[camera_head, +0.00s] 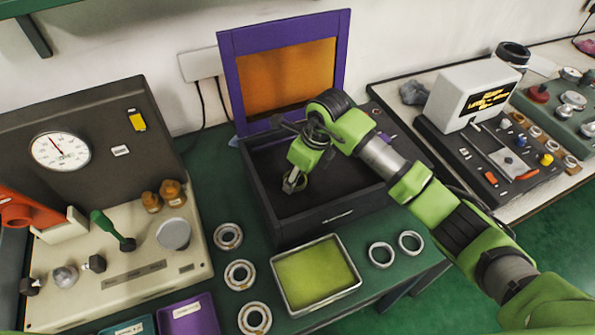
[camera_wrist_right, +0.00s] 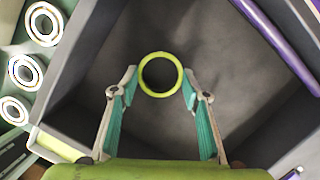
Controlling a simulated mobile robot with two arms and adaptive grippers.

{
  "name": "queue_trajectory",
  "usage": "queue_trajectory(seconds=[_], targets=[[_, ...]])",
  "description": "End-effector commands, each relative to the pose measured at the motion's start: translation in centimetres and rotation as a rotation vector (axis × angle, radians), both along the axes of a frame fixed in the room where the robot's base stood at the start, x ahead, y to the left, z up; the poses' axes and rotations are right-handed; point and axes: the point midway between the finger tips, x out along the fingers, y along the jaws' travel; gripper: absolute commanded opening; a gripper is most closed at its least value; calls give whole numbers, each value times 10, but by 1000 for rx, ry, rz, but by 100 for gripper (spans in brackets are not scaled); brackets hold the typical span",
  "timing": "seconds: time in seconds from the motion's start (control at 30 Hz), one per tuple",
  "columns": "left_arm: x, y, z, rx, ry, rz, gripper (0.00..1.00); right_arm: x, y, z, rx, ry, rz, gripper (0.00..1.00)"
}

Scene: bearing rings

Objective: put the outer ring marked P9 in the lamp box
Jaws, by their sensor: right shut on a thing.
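The lamp box (camera_head: 312,222) is a dark open box with a raised purple-framed orange lid (camera_head: 289,78) behind it. My right gripper (camera_head: 294,183) reaches down into its opening from above. In the right wrist view, the right gripper (camera_wrist_right: 160,82) is shut on a yellow-green ring (camera_wrist_right: 160,94), held between its fingertips over the grey box floor. No mark on this ring is legible, so I cannot tell whether it reads P9. The gap between ring and floor is hard to judge. My left gripper is not in view.
Several bearing rings (camera_head: 240,288) stand in a column left of a yellow-green padded tray (camera_head: 358,271). Two thinner rings (camera_head: 381,265) lie right of it. A gauge panel (camera_head: 100,215) stands at left. A display console (camera_head: 470,98) is at right.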

Motion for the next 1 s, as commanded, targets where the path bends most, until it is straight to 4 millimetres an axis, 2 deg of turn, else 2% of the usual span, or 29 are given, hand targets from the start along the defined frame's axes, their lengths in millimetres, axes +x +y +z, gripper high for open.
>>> queue_trajectory(seconds=[0.33, 0.37, 0.4, 0.77, 0.87, 1.0], targets=[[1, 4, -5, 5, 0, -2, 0, 1, 0, -5, 1, -4, 0, 19], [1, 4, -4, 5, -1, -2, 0, 1, 0, -4, 0, -3, 0, 47], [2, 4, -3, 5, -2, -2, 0, 1, 0, -3, 1, -2, 1, 57], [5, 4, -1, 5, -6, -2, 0, 0, 0, -2, 1, -2, 0, 59], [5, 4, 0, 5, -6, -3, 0, 1, 0, 3, 2, -4, -1, 59], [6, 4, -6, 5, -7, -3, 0, -2, -6, 24, 2, -8, 0, 59]])
